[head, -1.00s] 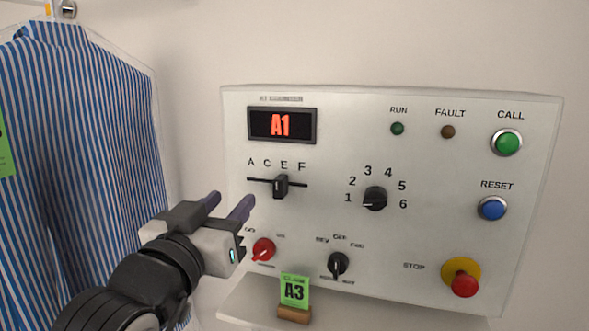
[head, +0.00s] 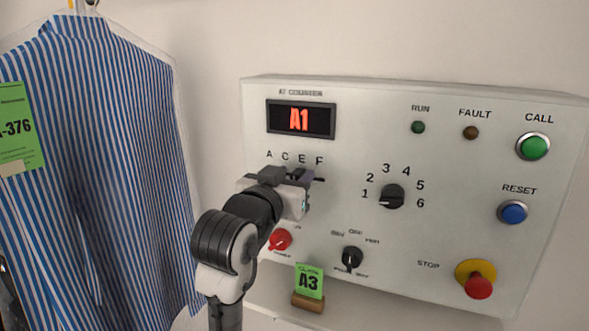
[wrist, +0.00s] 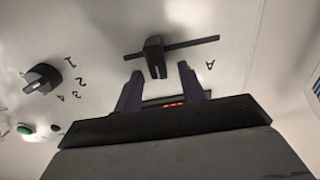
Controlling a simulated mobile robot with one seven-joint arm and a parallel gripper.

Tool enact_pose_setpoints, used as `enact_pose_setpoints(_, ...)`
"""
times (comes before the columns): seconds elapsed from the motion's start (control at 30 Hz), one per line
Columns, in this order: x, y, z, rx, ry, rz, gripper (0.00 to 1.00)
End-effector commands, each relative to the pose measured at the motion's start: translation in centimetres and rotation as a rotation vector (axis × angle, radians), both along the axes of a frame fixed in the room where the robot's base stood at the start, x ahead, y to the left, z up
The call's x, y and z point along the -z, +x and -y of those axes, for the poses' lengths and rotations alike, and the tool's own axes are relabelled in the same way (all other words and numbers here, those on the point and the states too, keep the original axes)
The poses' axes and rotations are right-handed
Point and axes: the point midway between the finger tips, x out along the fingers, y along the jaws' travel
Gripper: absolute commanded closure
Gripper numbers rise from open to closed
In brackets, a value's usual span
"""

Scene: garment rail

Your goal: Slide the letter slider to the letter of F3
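The letter slider's black knob (wrist: 154,55) stands on a dark horizontal slot in the wrist view, which shows the panel upside down. My gripper (wrist: 158,71) is open, with one finger on each side of the knob's outer end and gaps visible on both sides. In the head view my gripper (head: 287,174) is in front of the slider and hides the knob; only the slot's right end (head: 320,179) shows. The letters A, C, E and F (head: 319,160) run above the slot. The display (head: 300,120) reads A1.
The number dial (head: 392,196) is right of my gripper, pointing near 1. A red knob (head: 281,240) and a black knob (head: 352,258) sit below. A green A3 card (head: 309,281) stands beneath the panel. A striped shirt (head: 100,170) hangs at the left.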

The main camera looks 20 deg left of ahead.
Motion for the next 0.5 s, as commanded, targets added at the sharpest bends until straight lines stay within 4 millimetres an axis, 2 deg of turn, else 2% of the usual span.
enact_pose_setpoints(0.13,-0.01,1.1,0.09,0.001,-0.001,-0.001,0.6)
enact_pose_setpoints(0.43,0.03,1.3,0.09,0.0,0.0,0.001,0.6)
enact_pose_setpoints(0.5,0.02,1.29,0.09,0.0,0.0,0.001,0.68)
